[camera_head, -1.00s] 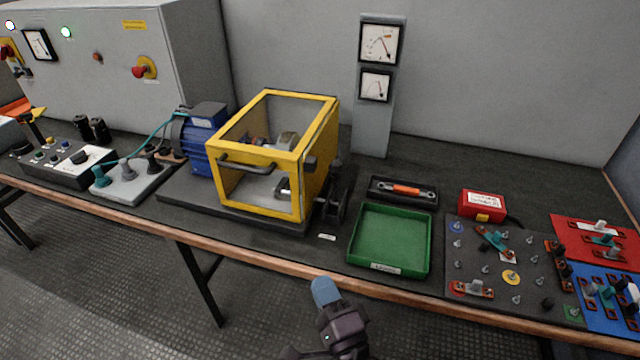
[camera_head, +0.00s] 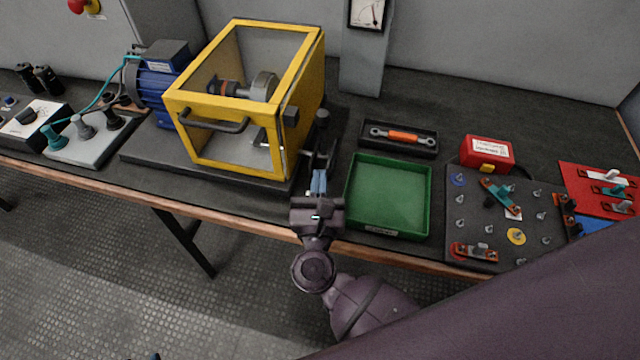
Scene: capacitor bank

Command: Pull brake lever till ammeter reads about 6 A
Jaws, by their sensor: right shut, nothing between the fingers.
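The brake lever (camera_head: 322,120), dark with a round black knob, stands at the right side of the yellow-framed guard box (camera_head: 235,165). My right gripper (camera_head: 318,182) is shut and empty. Its blue fingertips are just in front of the lever's lower part; I cannot tell whether they touch it. Of the meter post, only the lower meter (camera_head: 367,12) shows, cut by the top edge. Its reading is too small to tell, and the upper meter is out of view. A small dark blue tip at the bottom edge may be my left gripper (camera_head: 149,357).
A green tray (camera_head: 390,195) stands close to the right of my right gripper. Behind it is a black tray (camera_head: 425,147) with an orange-handled tool. A terminal board (camera_head: 480,225) and a red box (camera_head: 487,152) lie farther right. The blue motor (camera_head: 160,92) stands left of the guard.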

